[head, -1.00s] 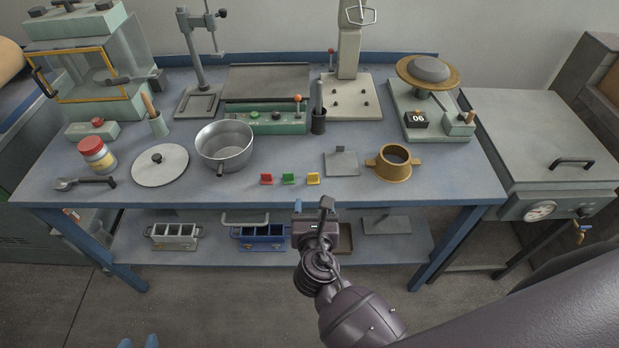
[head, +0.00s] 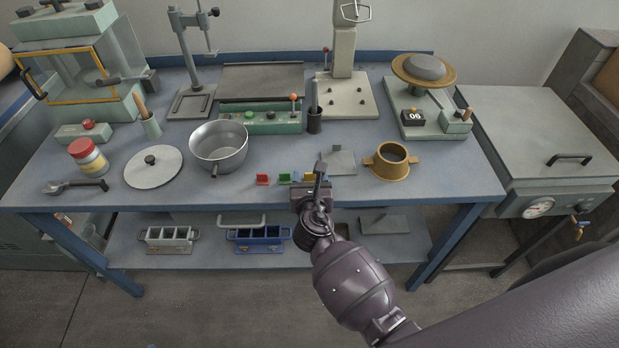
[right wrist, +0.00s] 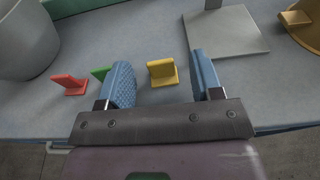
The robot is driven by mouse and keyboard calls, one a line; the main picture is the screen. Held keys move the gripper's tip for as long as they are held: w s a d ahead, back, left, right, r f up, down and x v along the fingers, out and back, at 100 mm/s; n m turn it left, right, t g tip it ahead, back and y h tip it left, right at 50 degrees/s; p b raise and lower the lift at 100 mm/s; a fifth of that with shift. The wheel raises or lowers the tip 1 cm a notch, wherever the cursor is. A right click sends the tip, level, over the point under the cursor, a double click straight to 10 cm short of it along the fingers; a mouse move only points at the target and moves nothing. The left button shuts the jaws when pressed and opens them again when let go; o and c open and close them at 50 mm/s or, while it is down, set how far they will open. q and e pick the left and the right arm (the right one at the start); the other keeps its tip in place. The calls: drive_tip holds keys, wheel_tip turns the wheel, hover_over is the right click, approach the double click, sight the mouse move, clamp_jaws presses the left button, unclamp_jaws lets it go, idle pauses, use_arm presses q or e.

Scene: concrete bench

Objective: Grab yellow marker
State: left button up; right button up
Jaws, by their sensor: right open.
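The yellow marker (right wrist: 162,72) is a small upright plate on a flat foot on the bench near its front edge. In the right wrist view it stands ahead of and between the two blue fingers. In the head view, the yellow marker (head: 308,178) is partly hidden behind my right gripper (head: 320,178). My right gripper (right wrist: 158,82) is open and empty, with a finger to each side of the marker's line. The green marker (head: 284,178) and red marker (head: 262,179) stand to its left. In the wrist view, the left finger partly hides the green marker (right wrist: 101,73). My left gripper is not in view.
A metal pot (head: 219,146) stands left of the markers. The bench's front edge (right wrist: 40,136) lies below the gripper.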

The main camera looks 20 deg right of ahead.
drive_tip(key=shift+w, duration=0.3)
drive_tip(key=shift+c, duration=0.2)
drive_tip(key=c, duration=0.9)
drive_tip(key=shift+c, duration=0.3)
drive_tip(key=shift+r, duration=0.1)
